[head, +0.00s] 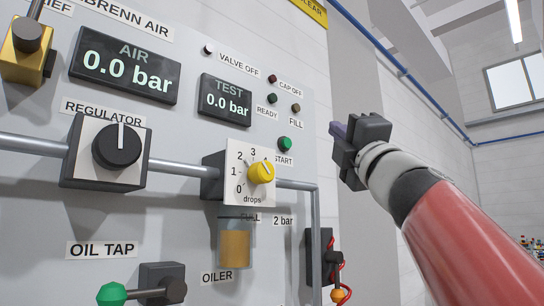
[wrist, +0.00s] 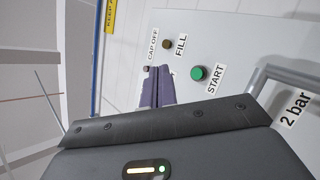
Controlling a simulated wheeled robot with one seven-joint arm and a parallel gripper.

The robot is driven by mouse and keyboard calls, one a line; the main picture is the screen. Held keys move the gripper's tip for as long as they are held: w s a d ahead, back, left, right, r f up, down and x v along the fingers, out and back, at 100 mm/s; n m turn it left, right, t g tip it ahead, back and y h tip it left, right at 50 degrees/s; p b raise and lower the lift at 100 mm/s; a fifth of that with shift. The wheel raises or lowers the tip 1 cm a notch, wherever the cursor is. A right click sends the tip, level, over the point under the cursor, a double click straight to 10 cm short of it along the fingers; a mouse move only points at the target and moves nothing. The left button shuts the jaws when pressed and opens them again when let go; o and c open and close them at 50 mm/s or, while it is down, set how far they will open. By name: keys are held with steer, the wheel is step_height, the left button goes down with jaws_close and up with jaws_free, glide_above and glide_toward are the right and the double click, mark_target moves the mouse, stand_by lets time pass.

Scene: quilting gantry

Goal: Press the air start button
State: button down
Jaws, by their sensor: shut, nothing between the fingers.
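The green START button (head: 285,143) is on the grey panel at its upper right edge, above its START label. It also shows in the wrist view (wrist: 198,73), beside the START label and right of my fingers. My gripper (head: 338,129) is shut and empty, to the right of the button in the head view. In the wrist view the purple fingertips (wrist: 158,85) are together, left of the button and apart from it. How far the fingertips are from the panel is hard to tell.
Near the button are the FILL lamp (head: 296,107) and the READY lamp (head: 272,98). The yellow drops knob (head: 261,172) is below left, with the oiler (head: 235,248) under it. A pipe (head: 300,185) runs below START. The AIR display (head: 125,68) and TEST display (head: 226,100) read 0.0 bar.

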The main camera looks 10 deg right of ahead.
mark_target(286, 143)
steer(key=shift+a, duration=0.1)
steer(key=w+a+b, duration=0.1)
steer(key=w+a, duration=0.4)
steer(key=w, duration=0.2)
stand_by(0.5)
steer(key=shift+w+a, duration=0.1)
steer(key=shift+a, duration=0.05)
stand_by(1.9)
steer(key=shift+w+a, duration=0.15)
steer(key=shift+w, duration=0.1)
steer(key=shift+w+a, duration=0.25)
steer(key=shift+w, duration=0.1)
stand_by(0.7)
stand_by(0.3)
steer(key=shift+s+d, duration=0.5)
steer(key=shift+s, duration=0.2)
